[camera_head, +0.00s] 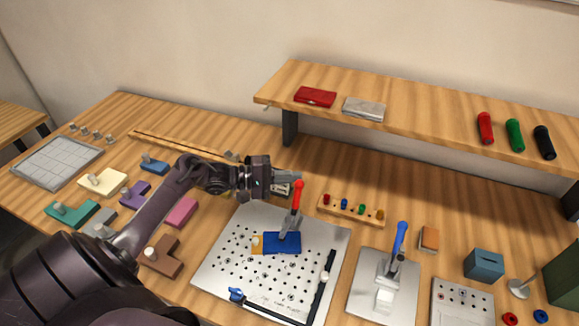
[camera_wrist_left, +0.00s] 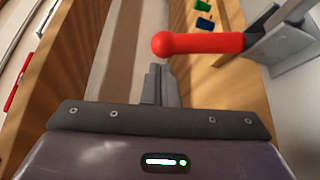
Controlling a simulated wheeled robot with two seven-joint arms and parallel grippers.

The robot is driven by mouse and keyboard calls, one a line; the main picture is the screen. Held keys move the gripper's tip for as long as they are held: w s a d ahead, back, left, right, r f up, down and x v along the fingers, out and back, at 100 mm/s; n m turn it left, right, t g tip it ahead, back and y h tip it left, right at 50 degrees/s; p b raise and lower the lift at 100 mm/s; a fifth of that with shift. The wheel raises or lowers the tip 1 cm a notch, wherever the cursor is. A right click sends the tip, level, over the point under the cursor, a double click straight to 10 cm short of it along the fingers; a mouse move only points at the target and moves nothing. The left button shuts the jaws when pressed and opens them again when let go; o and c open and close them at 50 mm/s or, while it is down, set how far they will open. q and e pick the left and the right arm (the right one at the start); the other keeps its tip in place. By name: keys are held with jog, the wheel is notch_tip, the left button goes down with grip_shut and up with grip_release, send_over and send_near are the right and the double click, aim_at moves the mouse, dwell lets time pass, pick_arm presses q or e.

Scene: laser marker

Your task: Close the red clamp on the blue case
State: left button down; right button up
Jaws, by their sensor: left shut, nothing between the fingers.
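The red clamp handle (camera_head: 297,195) stands upright over the blue case (camera_head: 283,243), which lies on the perforated metal plate (camera_head: 218,275). The clamp's metal base reaches the case's upper edge. My left gripper (camera_head: 294,184) is shut and empty, right beside the top of the red handle. In the left wrist view the red handle (camera_wrist_left: 197,43) lies just beyond the shut fingertips (camera_wrist_left: 159,70); I cannot tell if they touch. My right gripper is not in view.
A blue-handled clamp (camera_head: 399,240) stands on a second plate to the right. A wooden peg strip (camera_head: 350,209) lies behind the plate. A raised shelf (camera_head: 420,112) is at the back. Coloured blocks, such as a pink one (camera_head: 181,212), lie left of the plate.

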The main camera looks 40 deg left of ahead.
pick_arm(q)
jog(key=shift+s+d, duration=0.15)
jog(key=shift+s, duration=0.1)
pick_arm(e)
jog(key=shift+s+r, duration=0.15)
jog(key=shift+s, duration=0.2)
pick_arm(q)
jog(key=shift+r, duration=0.1)
